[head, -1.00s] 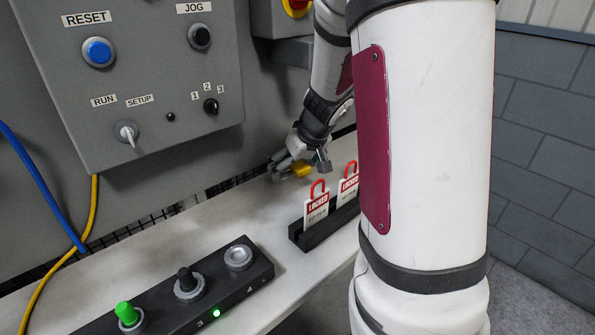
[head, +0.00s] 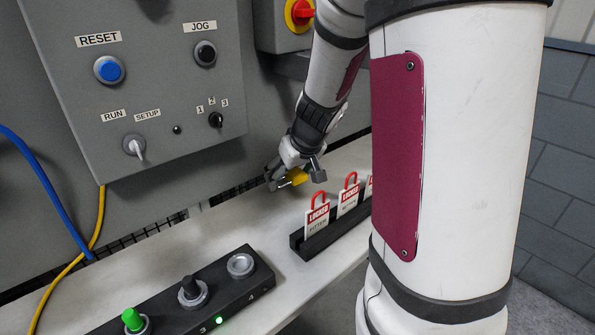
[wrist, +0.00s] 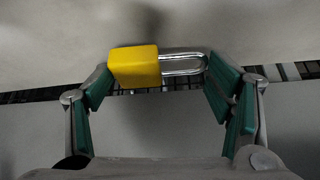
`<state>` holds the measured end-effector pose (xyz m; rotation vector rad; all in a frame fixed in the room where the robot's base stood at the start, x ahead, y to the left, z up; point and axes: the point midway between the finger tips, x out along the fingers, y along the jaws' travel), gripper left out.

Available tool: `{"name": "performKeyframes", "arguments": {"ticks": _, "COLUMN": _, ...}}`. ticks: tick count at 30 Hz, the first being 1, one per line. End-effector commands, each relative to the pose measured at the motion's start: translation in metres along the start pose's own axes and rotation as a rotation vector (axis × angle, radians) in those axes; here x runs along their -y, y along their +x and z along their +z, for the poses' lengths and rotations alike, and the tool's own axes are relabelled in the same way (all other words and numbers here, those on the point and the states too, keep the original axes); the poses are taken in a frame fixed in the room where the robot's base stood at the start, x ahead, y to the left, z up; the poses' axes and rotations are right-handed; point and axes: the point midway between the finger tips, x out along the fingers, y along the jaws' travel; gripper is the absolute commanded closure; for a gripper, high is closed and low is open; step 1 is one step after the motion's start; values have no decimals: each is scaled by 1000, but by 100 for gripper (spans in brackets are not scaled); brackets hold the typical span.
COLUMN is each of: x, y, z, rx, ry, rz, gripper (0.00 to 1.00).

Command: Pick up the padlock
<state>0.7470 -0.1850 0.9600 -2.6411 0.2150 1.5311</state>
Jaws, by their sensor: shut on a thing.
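The padlock (wrist: 136,66) has a yellow body and a silver shackle. In the wrist view it lies crosswise between the green-padded fingers of my gripper (wrist: 160,72), body against the left finger and shackle end against the right. In the head view my gripper (head: 294,177) is at the back of the pale ledge, shut on the padlock (head: 298,176), which is partly hidden by the fingers. I cannot tell for sure how far the padlock is above the ledge.
A black rack (head: 328,240) with red-and-white LOCKED tags (head: 319,217) stands in front of my gripper. A black button strip (head: 212,291) lies on the ledge (head: 180,245) to the left. The grey control box (head: 160,95) hangs on the wall behind. Bare ledge lies between strip and rack.

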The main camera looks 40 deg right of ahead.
Motion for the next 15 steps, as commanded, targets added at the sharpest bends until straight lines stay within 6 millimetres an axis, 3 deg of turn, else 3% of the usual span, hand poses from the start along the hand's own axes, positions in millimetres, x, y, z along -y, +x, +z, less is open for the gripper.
{"name": "performKeyframes", "arguments": {"ticks": 1, "x": 11, "y": -14, "z": 2, "rx": -2, "ry": -6, "rz": -4, "gripper": 61}}
{"name": "performKeyframes", "arguments": {"ticks": 6, "x": 41, "y": -40, "z": 10, "rx": -1, "ry": -6, "rz": -3, "gripper": 61}}
{"name": "performKeyframes", "arguments": {"ticks": 15, "x": 73, "y": -68, "z": 19, "rx": 1, "ry": -4, "rz": -1, "gripper": 61}}
